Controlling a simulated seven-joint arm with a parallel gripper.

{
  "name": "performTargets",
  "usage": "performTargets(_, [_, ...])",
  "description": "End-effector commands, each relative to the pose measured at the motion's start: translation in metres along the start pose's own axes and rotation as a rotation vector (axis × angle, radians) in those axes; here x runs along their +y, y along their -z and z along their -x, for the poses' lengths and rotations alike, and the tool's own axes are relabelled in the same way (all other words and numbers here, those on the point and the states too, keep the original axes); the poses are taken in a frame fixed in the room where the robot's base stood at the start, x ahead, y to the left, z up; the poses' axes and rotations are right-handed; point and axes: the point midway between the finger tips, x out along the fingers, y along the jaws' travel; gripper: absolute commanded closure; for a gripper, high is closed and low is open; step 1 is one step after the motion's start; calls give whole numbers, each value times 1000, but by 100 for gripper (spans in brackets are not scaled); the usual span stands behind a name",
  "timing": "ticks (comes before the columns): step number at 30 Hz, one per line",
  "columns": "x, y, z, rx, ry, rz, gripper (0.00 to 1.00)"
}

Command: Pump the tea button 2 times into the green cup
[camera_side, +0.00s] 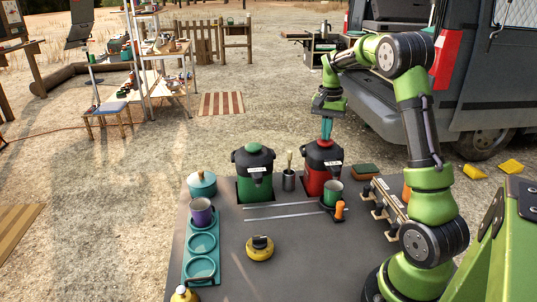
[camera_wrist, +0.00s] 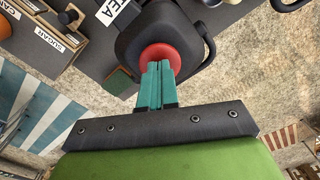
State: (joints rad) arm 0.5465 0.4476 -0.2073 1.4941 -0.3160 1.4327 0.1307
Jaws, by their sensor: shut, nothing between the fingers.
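The tea dispenser (camera_side: 316,178) is a red urn with a black lid; its TEA label (camera_wrist: 113,10) shows in the wrist view. A round red button (camera_wrist: 160,55) sits on top of the lid. The green cup (camera_side: 333,191) stands upright in front of the red urn, at its lower right. My gripper (camera_side: 327,138) is shut and empty, pointing straight down over the urn's lid. In the wrist view its teal fingertips (camera_wrist: 159,68) overlap the red button; I cannot tell whether they touch or press it. The cup's contents are hidden.
A green dispenser (camera_side: 255,181) with a black lid stands to the left, a metal holder (camera_side: 289,181) between the two. A purple cup (camera_side: 200,214) stands in a teal tray (camera_side: 188,245). A yellow pot (camera_side: 260,250) sits at the front. A narrow rack (camera_side: 384,205) stands at the right.

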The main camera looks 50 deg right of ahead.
Motion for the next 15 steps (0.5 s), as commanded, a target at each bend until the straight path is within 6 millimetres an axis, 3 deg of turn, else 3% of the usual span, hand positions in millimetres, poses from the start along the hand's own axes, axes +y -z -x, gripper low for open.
performTargets(15, [0,0,-20,-2,-2,1,100])
